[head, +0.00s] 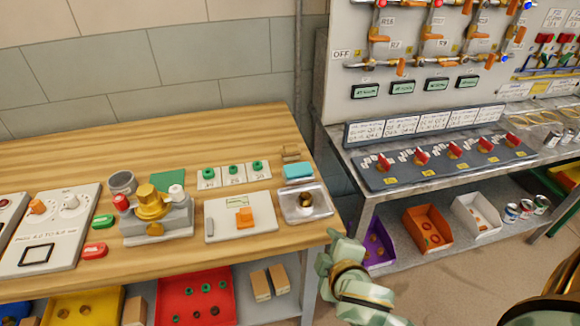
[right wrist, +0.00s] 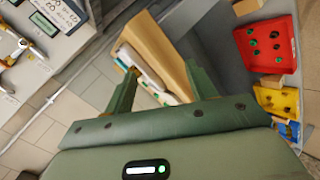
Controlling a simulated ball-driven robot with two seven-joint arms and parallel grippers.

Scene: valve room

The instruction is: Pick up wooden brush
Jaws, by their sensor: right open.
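A small wooden piece (head: 291,153), which looks like the wooden brush, lies at the back right of the wooden table, behind a light-blue block. It is too small to make out its bristles. My right gripper (head: 328,255) is at the table's front right corner, to the right and nearer than the brush, and apart from it. In the right wrist view my right gripper (right wrist: 162,68) is open, with nothing between its fingers. I cannot make out the brush in that view. My left gripper is not in view.
The wooden table (head: 130,150) carries a brass valve fixture (head: 152,205), a light-blue block (head: 298,171) and a clear tray (head: 306,214). Red (head: 195,295) and yellow (head: 85,307) bins sit below. A metal bench (head: 380,165) with red knobs stands at right.

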